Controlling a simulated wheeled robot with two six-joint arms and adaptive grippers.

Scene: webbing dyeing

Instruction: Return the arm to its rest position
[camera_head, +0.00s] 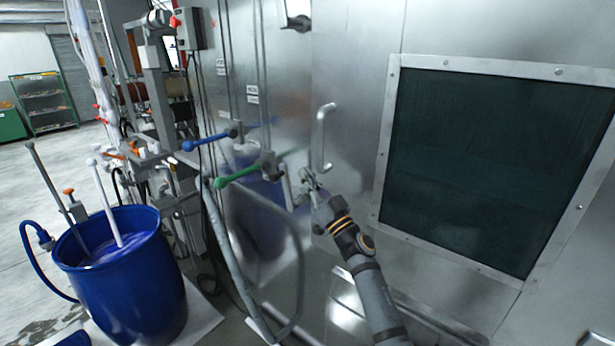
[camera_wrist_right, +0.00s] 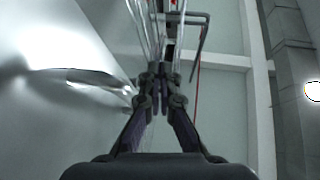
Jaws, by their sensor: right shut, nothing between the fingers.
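My right arm reaches up from the bottom of the head view toward the steel machine wall. My right gripper (camera_head: 308,178) is beside the lower end of the vertical door handle (camera_head: 325,136), just to the right of the green-handled valve (camera_head: 243,174). In the right wrist view my right gripper (camera_wrist_right: 160,72) has its fingertips together with nothing between them. A shiny metal bar (camera_wrist_right: 85,80) lies left of the fingers in that view. Whether the gripper touches the handle cannot be told. My left gripper is not in view.
A blue-handled valve (camera_head: 208,140) sits left of the green one. A grey hose (camera_head: 226,250) hangs below. A blue drum (camera_head: 125,275) with purple liquid stands at lower left. A dark framed window (camera_head: 480,160) fills the right of the wall. Open floor lies far left.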

